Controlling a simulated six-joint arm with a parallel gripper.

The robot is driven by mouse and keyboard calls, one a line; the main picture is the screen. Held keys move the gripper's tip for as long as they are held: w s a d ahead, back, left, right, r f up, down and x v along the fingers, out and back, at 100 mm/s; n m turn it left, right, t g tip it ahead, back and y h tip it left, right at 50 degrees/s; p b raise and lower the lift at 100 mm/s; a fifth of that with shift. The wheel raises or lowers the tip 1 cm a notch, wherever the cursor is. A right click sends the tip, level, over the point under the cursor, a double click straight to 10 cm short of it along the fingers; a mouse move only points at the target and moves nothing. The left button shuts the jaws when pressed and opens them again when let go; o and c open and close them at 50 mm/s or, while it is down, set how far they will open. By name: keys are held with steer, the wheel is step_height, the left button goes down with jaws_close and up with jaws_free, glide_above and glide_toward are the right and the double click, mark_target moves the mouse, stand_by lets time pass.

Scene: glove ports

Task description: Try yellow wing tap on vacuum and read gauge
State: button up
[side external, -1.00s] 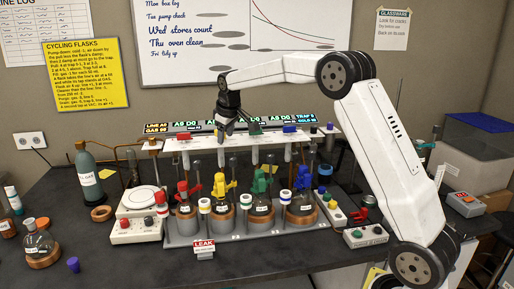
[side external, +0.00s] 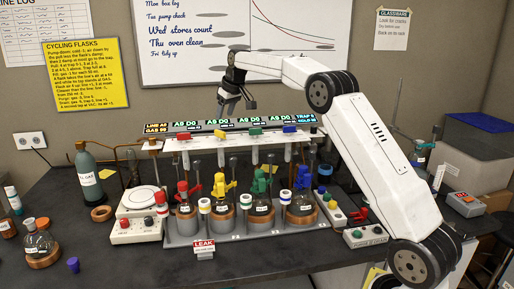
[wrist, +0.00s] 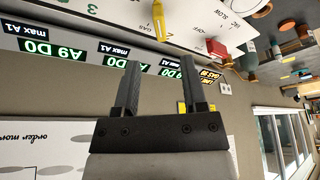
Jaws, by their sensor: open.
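The yellow wing tap (side external: 213,134) sits on the white rail above the flasks, between a red tap (side external: 184,136) and a green tap (side external: 254,132). It also shows at the top of the wrist view (wrist: 158,18), beyond my fingertips. My gripper (side external: 240,108) is raised above the rail, open and empty, clear of the taps. Its two dark fingers stand apart in the wrist view (wrist: 160,65). Lit gauge displays (side external: 187,124) run behind the rail, some reading A9 D0. A display also shows large and upside down in the wrist view (wrist: 52,50).
A blue tap (side external: 289,129) is farther right on the rail. Below are several flasks with coloured clamps in a grey rack (side external: 250,232). A LEAK sign (side external: 204,246) stands in front. A stirrer plate (side external: 143,199) and grey gas bottle (side external: 88,175) are at left.

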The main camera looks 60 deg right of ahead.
mark_target(220, 131)
steer(key=shift+x, duration=3.65)
steer(key=shift+s, duration=0.1)
jaws_close()
